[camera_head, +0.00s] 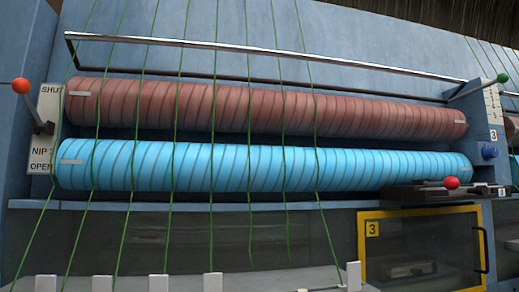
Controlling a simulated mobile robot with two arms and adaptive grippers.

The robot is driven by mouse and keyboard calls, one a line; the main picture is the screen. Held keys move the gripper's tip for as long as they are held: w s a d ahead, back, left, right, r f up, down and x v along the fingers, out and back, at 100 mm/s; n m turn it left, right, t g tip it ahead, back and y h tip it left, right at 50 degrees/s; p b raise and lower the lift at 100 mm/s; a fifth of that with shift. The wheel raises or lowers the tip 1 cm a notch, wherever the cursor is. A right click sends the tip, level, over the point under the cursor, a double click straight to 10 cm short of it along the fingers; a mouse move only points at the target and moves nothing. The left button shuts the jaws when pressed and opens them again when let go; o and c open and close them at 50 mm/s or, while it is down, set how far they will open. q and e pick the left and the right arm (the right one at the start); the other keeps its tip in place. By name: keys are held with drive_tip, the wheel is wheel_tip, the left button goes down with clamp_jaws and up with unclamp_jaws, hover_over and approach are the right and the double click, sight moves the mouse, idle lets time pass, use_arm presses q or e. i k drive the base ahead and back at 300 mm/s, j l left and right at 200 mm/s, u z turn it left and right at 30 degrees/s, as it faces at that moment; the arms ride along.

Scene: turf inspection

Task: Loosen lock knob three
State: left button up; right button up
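A small blue knob (489,152) sticks out of the blue end bracket at the right end of the rollers, just below a white plate marked 3 (493,134). It looks like lock knob three; whether it is tight or loose cannot be told. Near it is a lever with a green ball (502,78) beside a marked scale plate (492,104). Below it a red ball (451,183) sits at a dark slide block (440,193). Neither of my grippers is in view, and nothing touches the knob.
A brown-red roller (260,108) lies above a light-blue roller (260,167), with several green strands crossing them. A metal guard bar (250,48) runs above. A red-ball lever (21,86) stands at the left by a SHUT/OPEN plate. A yellow-framed door (419,212) is lower right.

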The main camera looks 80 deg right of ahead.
sight(488, 154)
drive_tip(key=z, duration=4.1)
